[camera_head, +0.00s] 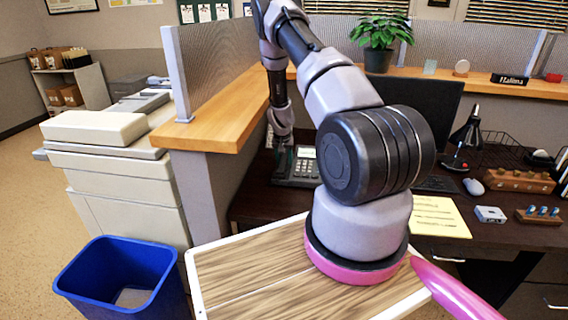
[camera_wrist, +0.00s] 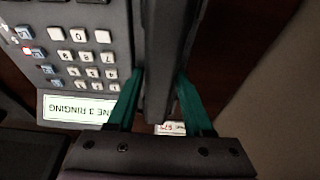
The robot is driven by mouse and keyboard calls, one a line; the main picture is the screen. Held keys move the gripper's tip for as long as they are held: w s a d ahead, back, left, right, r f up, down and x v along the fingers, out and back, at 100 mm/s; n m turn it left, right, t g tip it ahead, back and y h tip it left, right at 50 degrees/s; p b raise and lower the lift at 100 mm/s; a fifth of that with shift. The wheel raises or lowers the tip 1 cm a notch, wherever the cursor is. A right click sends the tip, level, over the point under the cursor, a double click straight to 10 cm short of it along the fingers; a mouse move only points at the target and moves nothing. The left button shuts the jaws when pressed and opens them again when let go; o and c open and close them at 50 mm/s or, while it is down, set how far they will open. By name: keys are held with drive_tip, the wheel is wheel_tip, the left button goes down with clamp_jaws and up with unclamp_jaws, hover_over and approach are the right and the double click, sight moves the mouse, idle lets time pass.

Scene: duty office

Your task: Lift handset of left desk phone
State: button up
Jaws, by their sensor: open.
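The desk phone (camera_head: 304,166) sits on the dark desk behind my arm, at the left end of the desk. In the wrist view its keypad (camera_wrist: 80,55) and a lit display (camera_wrist: 78,108) with text ending "1 RINGING" show at the left. The dark handset (camera_wrist: 162,60) runs up the middle of the wrist view. My gripper (camera_wrist: 158,95) is open, with one green finger on each side of the handset. I cannot tell whether the fingers touch it. In the head view my gripper (camera_head: 283,160) is at the phone's left side, partly hidden in shadow.
A wood-topped partition (camera_head: 205,125) rises close to the left of my arm. A blue bin (camera_head: 120,280) stands at lower left.

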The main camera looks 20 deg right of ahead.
drive_tip(key=shift+f, duration=0.15)
clamp_jaws()
